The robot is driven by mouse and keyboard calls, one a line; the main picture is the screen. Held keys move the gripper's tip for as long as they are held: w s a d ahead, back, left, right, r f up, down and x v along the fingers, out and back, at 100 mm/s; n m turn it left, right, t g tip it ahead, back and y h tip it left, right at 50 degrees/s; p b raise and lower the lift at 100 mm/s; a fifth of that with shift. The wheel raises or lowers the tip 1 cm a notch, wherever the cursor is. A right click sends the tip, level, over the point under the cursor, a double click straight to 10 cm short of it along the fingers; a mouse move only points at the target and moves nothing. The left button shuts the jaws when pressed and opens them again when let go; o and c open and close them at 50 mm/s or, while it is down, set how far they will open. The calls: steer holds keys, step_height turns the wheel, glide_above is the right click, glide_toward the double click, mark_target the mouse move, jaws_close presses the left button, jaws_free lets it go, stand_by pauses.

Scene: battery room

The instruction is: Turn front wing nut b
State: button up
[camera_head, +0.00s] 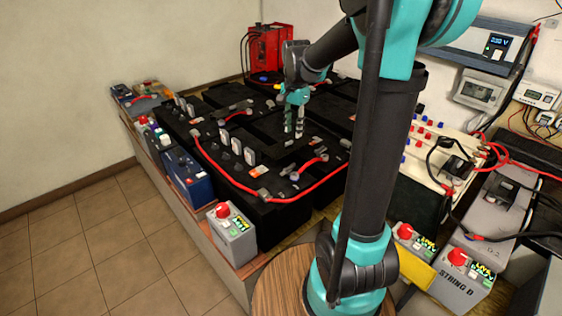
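My gripper (293,127) points down over the middle of the large black batteries, in the centre of the picture. A narrow gap shows between its two fingers, and I see nothing held in it. The front black battery (283,222) carries a red cable (240,184) along its top edge. Small terminal fittings, such as one at the front corner (264,195) and one near the right cable end (323,157), sit on the tops. The wing nuts are too small to tell apart, and I cannot tell which is front wing nut b.
Grey boxes with red knobs stand at the front (233,240) and lower right (463,284). A blue battery (188,178) is at the left edge. A red unit (270,47) stands behind. My arm hides part of the right side. The tiled floor (90,245) is clear.

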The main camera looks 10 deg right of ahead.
mark_target(290, 166)
steer(key=shift+m, duration=0.3)
steer(key=f, duration=0.5)
steer(key=w+f, duration=0.1)
steer(key=f, duration=1.1)
steer(key=shift+w+a, duration=0.2)
steer(key=shift+a, duration=0.2)
jaws_close()
